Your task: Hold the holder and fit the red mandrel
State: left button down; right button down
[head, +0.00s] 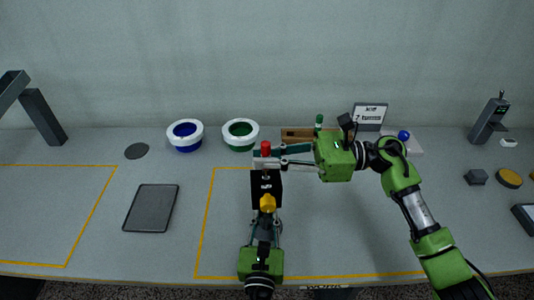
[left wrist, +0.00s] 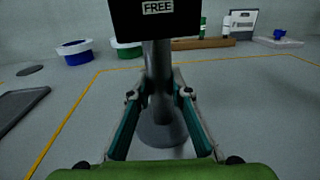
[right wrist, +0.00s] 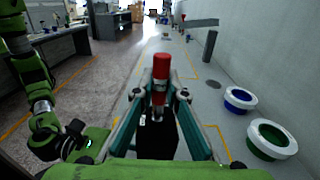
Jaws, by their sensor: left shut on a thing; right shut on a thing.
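The holder has a black box (head: 266,186) labelled FREE. In the left wrist view it stands on a grey post (left wrist: 158,75) with a flared round base (left wrist: 160,128). My left gripper (head: 265,225) is shut on the post below the box. The red mandrel (head: 266,148) is upright with its red end on top; it also shows in the right wrist view (right wrist: 161,72). My right gripper (head: 266,163) comes from the right and is shut on its grey lower part. The mandrel is above or at the holder's top; its lower end is hidden, so seating cannot be told.
Blue (head: 185,136) and green (head: 241,135) white-rimmed rings stand behind left. A wooden rack (head: 297,135) with a green-topped mandrel (head: 319,122) and a sign (head: 369,116) are behind. A blue-topped piece (head: 404,135) is behind my right arm. A dark tablet (head: 151,208) lies left.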

jog(key=shift+f, duration=1.4)
jog(key=c, duration=2)
grip_release()
jog(key=shift+o, duration=0.2)
jog(key=d, duration=1.2)
jog(key=shift+w, duration=0.1)
pick_arm(q)
jog(key=c, duration=1.8)
grip_release()
jog(key=shift+o, duration=0.2)
